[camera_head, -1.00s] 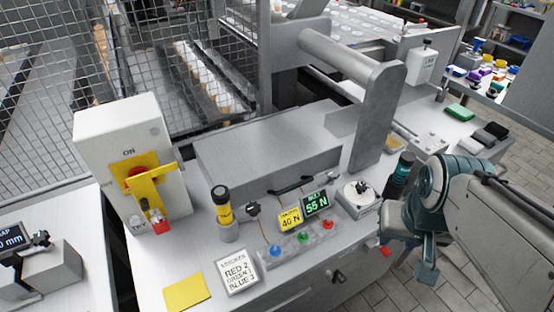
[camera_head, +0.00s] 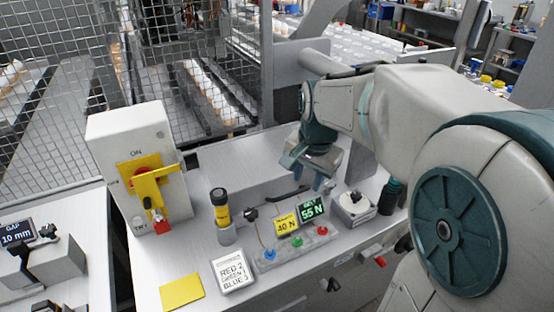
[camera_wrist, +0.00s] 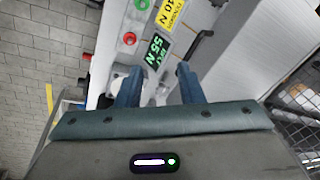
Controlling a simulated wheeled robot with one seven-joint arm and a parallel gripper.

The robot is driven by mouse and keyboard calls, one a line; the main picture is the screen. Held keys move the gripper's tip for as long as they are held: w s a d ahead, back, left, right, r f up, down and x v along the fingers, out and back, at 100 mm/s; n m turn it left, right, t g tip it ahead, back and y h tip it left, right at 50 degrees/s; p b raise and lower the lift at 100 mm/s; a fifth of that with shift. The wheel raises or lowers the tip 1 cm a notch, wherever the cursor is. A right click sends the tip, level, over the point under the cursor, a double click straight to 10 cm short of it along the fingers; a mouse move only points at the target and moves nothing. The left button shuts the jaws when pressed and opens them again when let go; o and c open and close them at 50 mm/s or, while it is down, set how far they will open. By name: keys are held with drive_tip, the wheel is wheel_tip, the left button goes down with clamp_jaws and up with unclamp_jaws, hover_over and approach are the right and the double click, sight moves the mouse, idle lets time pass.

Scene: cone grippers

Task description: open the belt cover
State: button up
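The belt cover (camera_head: 245,168) is a long grey metal box lid on the bench, lying closed. Its black bar handle (camera_head: 288,196) is on the front side and also shows in the wrist view (camera_wrist: 188,52). My gripper (camera_head: 321,184) hangs over the right part of the cover, to the right of the handle and apart from it. In the wrist view its two blue fingers (camera_wrist: 160,78) stand apart with nothing gripped between them. My arm hides the cover's right end.
A display reading 55 N (camera_head: 311,209) and a yellow 40 N tag (camera_head: 286,223) stand in front of the handle. A yellow-black cylinder (camera_head: 220,207) and a switch box (camera_head: 140,165) are left. A dial block (camera_head: 353,206) is right. Mesh fencing (camera_head: 60,100) is behind.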

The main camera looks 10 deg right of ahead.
sight(293, 192)
drive_tip(key=w+f+m, duration=0.2)
drive_tip(key=w+m, duration=0.4)
drive_tip(key=w, duration=0.4)
drive_tip(key=shift+y, duration=0.4)
drive_tip(key=x, duration=0.9)
drive_tip(key=d+x, duration=0.1)
drive_tip(key=x, duration=0.3)
drive_tip(key=shift+s+a+f+b, duration=0.1)
drive_tip(key=shift+s+f+b, duration=0.15)
drive_tip(key=shift+f+b, duration=0.15)
clamp_jaws()
